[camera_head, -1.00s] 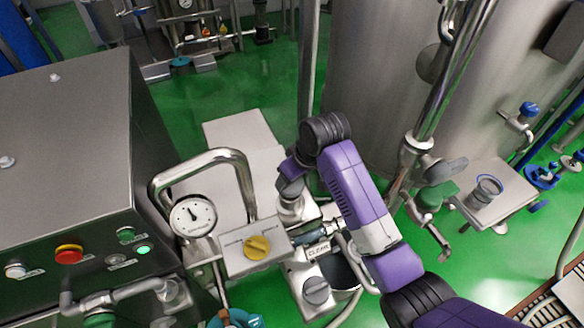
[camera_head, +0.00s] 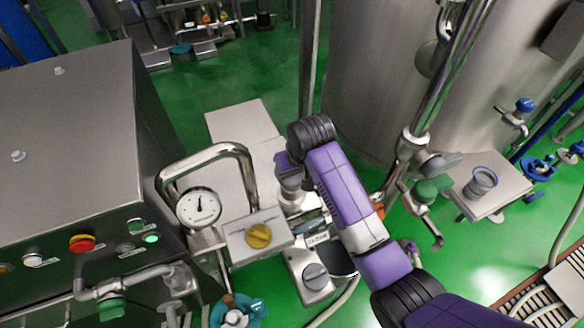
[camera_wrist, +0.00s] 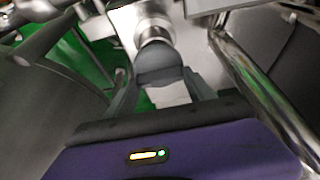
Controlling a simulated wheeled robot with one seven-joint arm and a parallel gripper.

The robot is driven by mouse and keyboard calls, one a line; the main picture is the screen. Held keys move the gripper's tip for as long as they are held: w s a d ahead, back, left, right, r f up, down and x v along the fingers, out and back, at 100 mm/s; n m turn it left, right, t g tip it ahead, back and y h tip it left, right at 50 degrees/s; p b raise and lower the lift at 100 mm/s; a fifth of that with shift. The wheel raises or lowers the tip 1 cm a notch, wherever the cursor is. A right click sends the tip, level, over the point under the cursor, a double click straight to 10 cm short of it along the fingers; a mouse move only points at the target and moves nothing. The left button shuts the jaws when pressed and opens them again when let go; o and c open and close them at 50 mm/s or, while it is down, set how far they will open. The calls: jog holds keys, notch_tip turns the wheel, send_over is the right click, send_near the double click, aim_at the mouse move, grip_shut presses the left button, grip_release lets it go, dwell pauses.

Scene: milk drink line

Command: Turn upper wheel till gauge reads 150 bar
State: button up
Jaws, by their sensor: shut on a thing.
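The round pressure gauge (camera_head: 199,207) has a white face, and its dark needle points about straight up; its figures are too small to read. My gripper (camera_wrist: 160,88) is shut on a dark grey rounded knob (camera_wrist: 158,64), with one finger on each side. The knob sits on a shiny metal neck. I cannot tell from this close view whether it is the upper wheel. In the head view my own arm hides the gripper's fingertips. A teal wheel (camera_head: 235,318) shows at the bottom edge, below the gauge.
A bent steel pipe (camera_head: 215,153) arches over the gauge. A box with a yellow knob (camera_head: 258,236) and a grey knob (camera_head: 315,276) stand close to my arm. A steel cabinet (camera_head: 70,140) is at left, a large tank (camera_head: 375,80) behind. Green floor (camera_head: 205,90) is open behind.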

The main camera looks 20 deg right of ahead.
aim_at(296, 184)
jog(key=o, duration=1.4)
jog(key=shift+r, duration=0.1)
jog(key=shift+b+v, duration=0.35)
jog(key=shift+v, duration=3.5)
